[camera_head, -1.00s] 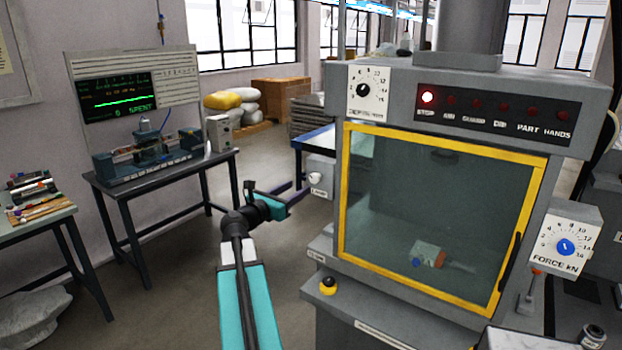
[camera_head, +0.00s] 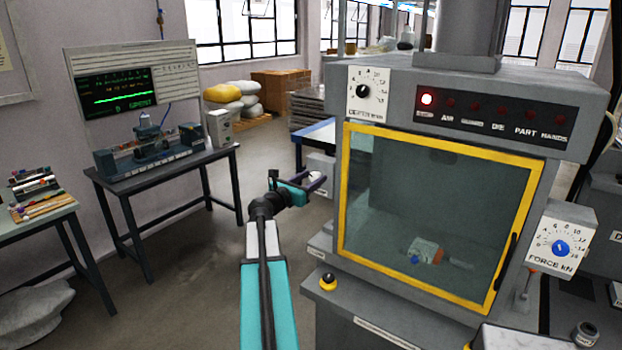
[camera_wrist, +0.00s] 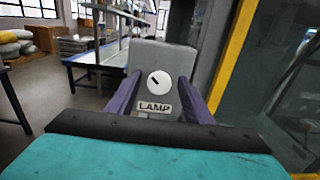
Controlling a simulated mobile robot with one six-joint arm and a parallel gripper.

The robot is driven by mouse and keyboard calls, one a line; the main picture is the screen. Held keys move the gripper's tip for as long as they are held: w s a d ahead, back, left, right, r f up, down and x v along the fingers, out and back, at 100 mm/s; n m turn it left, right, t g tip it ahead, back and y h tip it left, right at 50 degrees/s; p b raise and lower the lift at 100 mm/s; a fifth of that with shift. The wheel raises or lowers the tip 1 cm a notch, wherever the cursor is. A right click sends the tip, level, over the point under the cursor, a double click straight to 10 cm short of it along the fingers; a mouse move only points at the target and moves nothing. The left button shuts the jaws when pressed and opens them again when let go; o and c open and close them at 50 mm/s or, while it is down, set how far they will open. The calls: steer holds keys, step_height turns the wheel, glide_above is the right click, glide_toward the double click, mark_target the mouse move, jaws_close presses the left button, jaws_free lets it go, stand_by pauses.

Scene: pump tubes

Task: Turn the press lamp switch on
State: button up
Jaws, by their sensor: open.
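The lamp switch is a grey box on the left side of the press. In the wrist view its round white knob (camera_wrist: 159,82) with a dark slanted mark sits above a label reading LAMP (camera_wrist: 154,107). In the head view the switch box (camera_head: 321,165) is partly hidden by my gripper (camera_head: 318,184). My gripper is open. In the wrist view its two purple fingers (camera_wrist: 160,98) stand left and right of the knob, with the knob between and beyond them. I cannot tell whether they touch the box. The press (camera_head: 395,252) has a yellow-framed window, closed.
A red light (camera_head: 427,99) glows above STOP on the press panel. A bench with a screen (camera_head: 118,92) stands at the left. The floor between bench and press is clear.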

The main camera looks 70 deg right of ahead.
steer(key=c, duration=1)
